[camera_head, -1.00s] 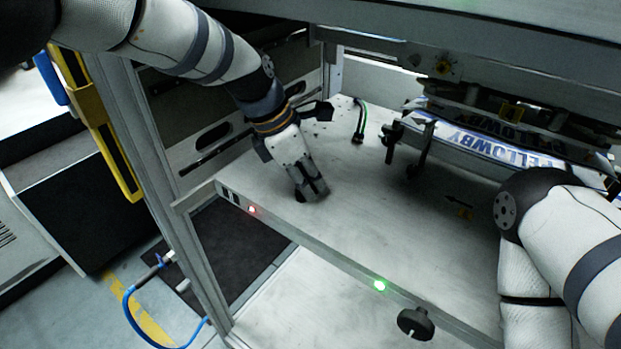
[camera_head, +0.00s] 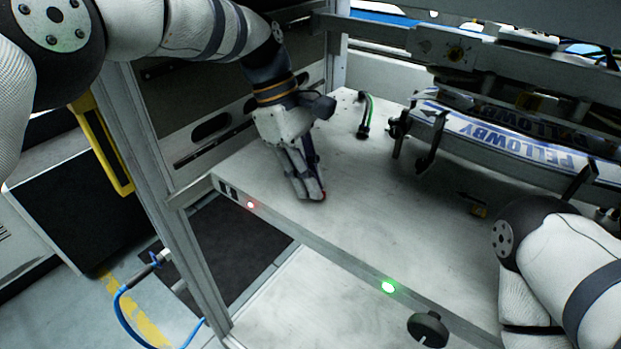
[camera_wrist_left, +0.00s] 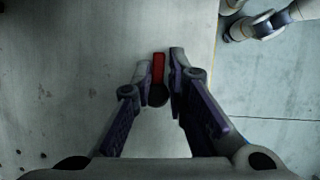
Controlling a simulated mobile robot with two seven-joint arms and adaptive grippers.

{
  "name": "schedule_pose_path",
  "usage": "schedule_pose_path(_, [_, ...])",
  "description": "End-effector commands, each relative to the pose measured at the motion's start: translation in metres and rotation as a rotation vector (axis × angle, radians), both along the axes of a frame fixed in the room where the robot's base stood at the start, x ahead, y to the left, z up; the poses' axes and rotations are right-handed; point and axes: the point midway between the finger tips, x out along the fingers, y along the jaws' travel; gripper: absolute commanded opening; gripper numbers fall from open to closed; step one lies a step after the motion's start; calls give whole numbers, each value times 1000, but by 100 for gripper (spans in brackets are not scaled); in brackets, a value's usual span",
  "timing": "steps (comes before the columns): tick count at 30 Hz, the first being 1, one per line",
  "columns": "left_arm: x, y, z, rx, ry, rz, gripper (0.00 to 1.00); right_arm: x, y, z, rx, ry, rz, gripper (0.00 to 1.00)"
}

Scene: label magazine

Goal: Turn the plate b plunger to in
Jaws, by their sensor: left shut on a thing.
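My left gripper (camera_head: 312,194) points down at the grey plate (camera_head: 385,225), close to its front edge on the left. In the left wrist view, its two fingers (camera_wrist_left: 161,72) are shut on a small red bar (camera_wrist_left: 158,67) with a dark round base (camera_wrist_left: 157,95). This looks like the plunger; I see no letter naming its plate. In the head view the fingers hide almost all of it, with only a speck of red at the tips. I cannot tell whether it is in or out. My right arm shows at the right, its gripper out of view.
Labelled "FELLOWBY" strips (camera_head: 520,148) and brackets hang at the back right. A cable (camera_head: 365,115) rises behind. The plate's middle is clear.

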Motion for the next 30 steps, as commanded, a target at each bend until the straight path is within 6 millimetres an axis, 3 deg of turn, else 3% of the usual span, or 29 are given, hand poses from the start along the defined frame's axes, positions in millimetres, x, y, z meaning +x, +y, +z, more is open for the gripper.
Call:
schedule_pose_path(23, [4, 0, 5, -6, -23, -97, 0, -4, 0, -5, 0, 14, 1, 0])
schedule_pose_path(24, [4, 0, 5, -7, -24, -96, 18, -4, 0, -5, 0, 13, 1, 0])
schedule_pose_path(26, [4, 0, 5, -6, -23, -95, 30, -4, 0, -5, 0, 13, 1, 0])
schedule_pose_path(30, [3, 0, 4, -5, -17, -97, 30, -4, 0, -5, 0, 14, 1, 0])
